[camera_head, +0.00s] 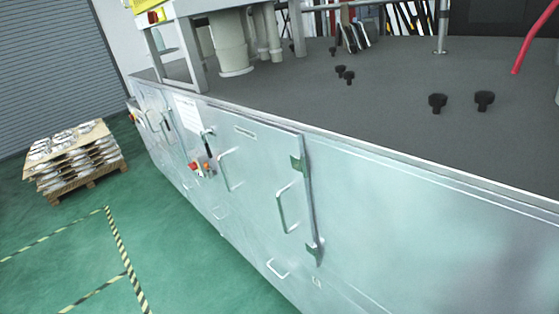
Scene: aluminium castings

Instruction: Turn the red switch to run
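A small red part (193,166) with orange and grey beside it sits on the front of the metal cabinet (400,230), near a door handle. Another red knob (152,17) sits on a yellow plate on the frame at the top left. A small red-orange spot (131,118) shows at the cabinet's far left end. I cannot tell from here which of these is the run switch, nor its position; they are small and any labels are unreadable. My gripper is not in view.
The cabinet has doors with metal handles (284,207) that stick out. Black knobs (438,103) stand on its dark top. A pallet of castings (74,160) stands at the left. The green floor (170,250) with yellow-black tape is clear in front.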

